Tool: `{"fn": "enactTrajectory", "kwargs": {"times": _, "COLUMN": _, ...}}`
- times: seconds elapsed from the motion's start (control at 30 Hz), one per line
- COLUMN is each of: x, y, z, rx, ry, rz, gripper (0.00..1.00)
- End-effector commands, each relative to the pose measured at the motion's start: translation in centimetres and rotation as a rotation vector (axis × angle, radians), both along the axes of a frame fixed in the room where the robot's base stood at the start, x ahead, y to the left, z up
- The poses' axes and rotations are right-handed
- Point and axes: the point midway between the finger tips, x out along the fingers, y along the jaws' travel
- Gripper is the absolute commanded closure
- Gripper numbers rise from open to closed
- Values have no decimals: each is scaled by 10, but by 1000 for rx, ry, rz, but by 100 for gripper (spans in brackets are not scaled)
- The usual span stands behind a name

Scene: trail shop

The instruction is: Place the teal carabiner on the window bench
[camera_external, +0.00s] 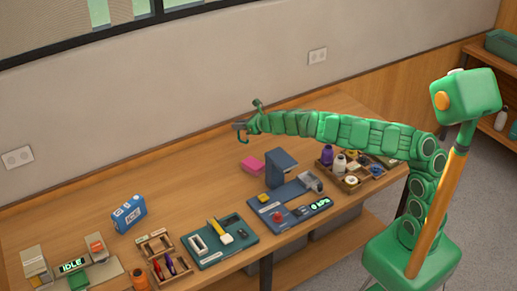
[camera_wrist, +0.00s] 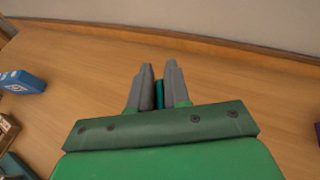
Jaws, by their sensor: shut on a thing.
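My gripper (camera_external: 240,126) is shut on the teal carabiner (camera_external: 241,138) and holds it up above the back part of the bench. In the wrist view, the grey fingers of my gripper (camera_wrist: 159,75) have the carabiner (camera_wrist: 159,94) as a narrow teal strip between them. Most of it is hidden by the fingers and the gripper body. The long wooden window bench (camera_external: 190,193) runs along the wall below the window, and its bare top (camera_wrist: 85,70) shows under the fingers.
A blue ICE box (camera_external: 130,213) stands on the left part of the bench. Bare wood lies between the ICE box and pink block.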

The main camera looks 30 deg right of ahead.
Motion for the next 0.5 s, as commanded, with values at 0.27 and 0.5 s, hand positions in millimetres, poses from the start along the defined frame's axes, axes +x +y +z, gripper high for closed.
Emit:
{"fn": "enactTrajectory", "kwargs": {"times": 0.27, "x": 7, "y": -33, "z": -2, "rx": 3, "ry": 0, "rz": 22, "gripper": 100}}
{"fn": "enactTrajectory", "kwargs": {"times": 0.5, "x": 11, "y": -60, "z": -4, "rx": 3, "ry": 3, "rz": 41, "gripper": 100}}
